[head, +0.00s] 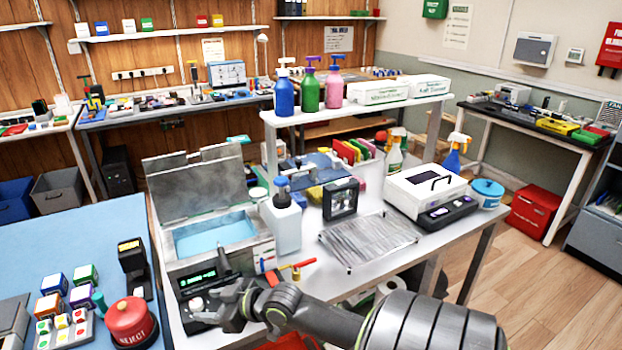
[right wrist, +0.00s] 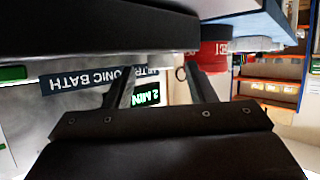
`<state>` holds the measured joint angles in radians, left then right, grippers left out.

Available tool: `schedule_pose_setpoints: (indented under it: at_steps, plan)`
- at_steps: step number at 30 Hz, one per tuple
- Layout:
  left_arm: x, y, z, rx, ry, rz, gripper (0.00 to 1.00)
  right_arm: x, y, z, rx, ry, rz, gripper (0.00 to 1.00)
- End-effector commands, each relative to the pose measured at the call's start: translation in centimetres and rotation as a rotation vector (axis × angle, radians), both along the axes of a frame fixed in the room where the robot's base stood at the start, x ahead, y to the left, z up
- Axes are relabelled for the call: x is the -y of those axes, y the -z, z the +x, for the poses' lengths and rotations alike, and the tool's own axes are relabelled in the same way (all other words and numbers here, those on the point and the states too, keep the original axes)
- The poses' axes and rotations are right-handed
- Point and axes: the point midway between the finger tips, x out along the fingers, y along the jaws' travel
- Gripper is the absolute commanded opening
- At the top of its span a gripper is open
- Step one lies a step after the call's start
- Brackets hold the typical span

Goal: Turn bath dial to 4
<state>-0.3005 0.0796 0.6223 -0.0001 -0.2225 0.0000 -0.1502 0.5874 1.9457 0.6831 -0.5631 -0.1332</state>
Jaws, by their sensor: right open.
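The ultrasonic bath (head: 262,250) is a grey metal tank with its lid up and blue liquid inside, at the left end of the white bench. Its dark front panel has a green-lit display (head: 200,276). A round dial (head: 196,303) shows below the display. My right gripper (head: 219,292) is open in front of the panel, just right of the dial; I cannot tell if it touches. In the right wrist view, the upside-down display (right wrist: 146,96) reads 2 MIN beside the ULTRASONIC BATH label (right wrist: 95,79). The dial is not clearly visible there. My left gripper is not in view.
A red REJECT button (head: 131,320) and a black upright device (head: 133,262) stand on the blue table left of the bath. A white bottle (head: 282,225) and red-and-yellow handled valve (head: 298,266) sit close right of it. A silver mat (head: 370,240) lies further right.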

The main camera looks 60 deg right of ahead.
Motion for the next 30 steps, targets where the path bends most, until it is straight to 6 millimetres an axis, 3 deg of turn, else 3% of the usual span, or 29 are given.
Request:
schedule_pose_setpoints:
  at_steps: [14, 24, 30]
  plan:
    - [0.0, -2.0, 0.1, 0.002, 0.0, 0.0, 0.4, 1.9, -4.0, -8.6, -0.004, 0.0, -0.004, 0.5]
    - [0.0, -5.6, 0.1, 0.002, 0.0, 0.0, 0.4, 3.1, -6.7, -14.0, -0.006, 0.0, 0.0, 0.5]
    - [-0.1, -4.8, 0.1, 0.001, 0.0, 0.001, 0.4, 2.8, -3.3, -14.6, -0.094, 0.084, -0.051, 0.5]
